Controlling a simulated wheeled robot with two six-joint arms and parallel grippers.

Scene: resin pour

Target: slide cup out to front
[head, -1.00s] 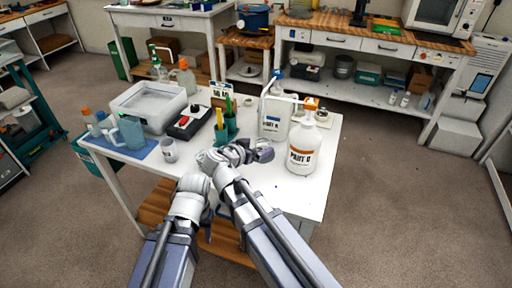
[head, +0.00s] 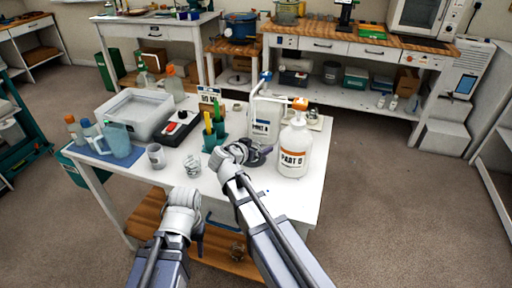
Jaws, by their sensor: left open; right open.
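A grey cup (head: 155,155) stands upright on the white table (head: 266,198), left of centre. A clear ribbed cup (head: 192,167) stands to its right, nearer the front edge. My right gripper (head: 258,154) is open and empty over the table, right of the clear cup and in front of the white jugs. My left gripper (head: 199,234) is low, in front of the table's front edge and below both cups in the picture. It is open, mostly hidden by its own wrist, and apart from the cups.
A jug (head: 265,118) and a "PART B" bottle (head: 294,150) stand close behind and right of my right gripper. A teal holder with pens (head: 214,138), a red-button box (head: 180,128), a white tray (head: 138,113) and a blue pitcher (head: 117,140) crowd the back left.

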